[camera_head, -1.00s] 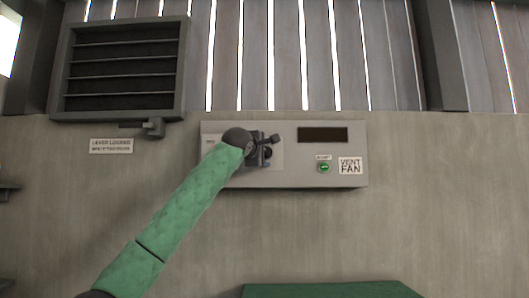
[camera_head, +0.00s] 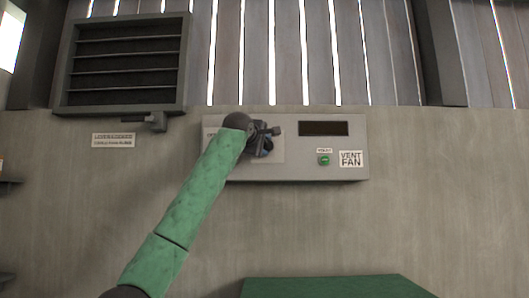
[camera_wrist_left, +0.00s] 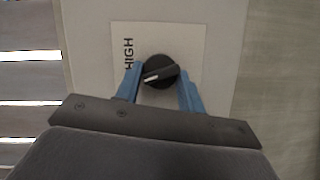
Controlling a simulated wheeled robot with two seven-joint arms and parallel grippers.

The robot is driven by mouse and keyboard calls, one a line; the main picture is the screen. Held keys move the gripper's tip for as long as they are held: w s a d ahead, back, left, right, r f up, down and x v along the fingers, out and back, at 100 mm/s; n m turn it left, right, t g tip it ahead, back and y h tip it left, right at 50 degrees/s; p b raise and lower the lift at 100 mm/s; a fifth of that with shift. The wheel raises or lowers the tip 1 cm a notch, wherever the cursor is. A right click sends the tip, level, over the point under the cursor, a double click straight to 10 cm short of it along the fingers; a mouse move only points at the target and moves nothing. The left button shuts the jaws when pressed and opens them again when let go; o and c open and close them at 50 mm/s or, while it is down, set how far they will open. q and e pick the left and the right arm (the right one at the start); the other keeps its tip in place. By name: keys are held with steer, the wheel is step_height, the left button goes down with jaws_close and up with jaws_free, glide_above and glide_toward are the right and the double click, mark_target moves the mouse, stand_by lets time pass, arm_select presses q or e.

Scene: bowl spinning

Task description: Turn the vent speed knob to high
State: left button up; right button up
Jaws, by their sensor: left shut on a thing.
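My left gripper (camera_head: 264,146) is at the left part of the grey vent fan panel (camera_head: 330,171). In the left wrist view, its two blue fingers (camera_wrist_left: 160,76) are shut on the round black knob (camera_wrist_left: 158,64), one on each side. The knob has a pale pointer line whose bright end points left and slightly down in that picture. The label HIGH (camera_wrist_left: 129,53) stands sideways to the left of the knob on a white plate (camera_wrist_left: 190,40). In the head view, my gripper and arm hide the knob. My right gripper is not in view.
The panel has a dark display (camera_head: 323,128), a green button (camera_head: 324,160) and a VENT FAN label (camera_head: 351,159). A louvered vent (camera_head: 122,65) with a lever (camera_head: 155,121) is at upper left. A green surface (camera_head: 335,287) lies below.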

arm_select(q)
steer(key=shift+d+f+m, duration=0.15)
steer(key=shift+f+m, duration=0.05)
steer(key=shift+m, duration=0.1)
steer(key=shift+r+m+g+y, duration=0.15)
steer(key=shift+m+g+y, duration=0.15)
steer(key=shift+m+g, duration=0.35)
steer(key=shift+m, duration=0.45)
steer(key=shift+d+r+m+y, duration=0.1)
steer(key=shift+m+y, duration=0.6)
steer(key=shift+m, duration=0.3)
steer(key=shift+m+g+y, duration=0.35)
steer(key=shift+m+y, duration=0.15)
steer(key=shift+m, duration=0.6)
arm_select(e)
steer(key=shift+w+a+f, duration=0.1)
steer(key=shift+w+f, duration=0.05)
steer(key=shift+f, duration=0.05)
arm_select(q)
steer(key=shift+y, duration=0.4)
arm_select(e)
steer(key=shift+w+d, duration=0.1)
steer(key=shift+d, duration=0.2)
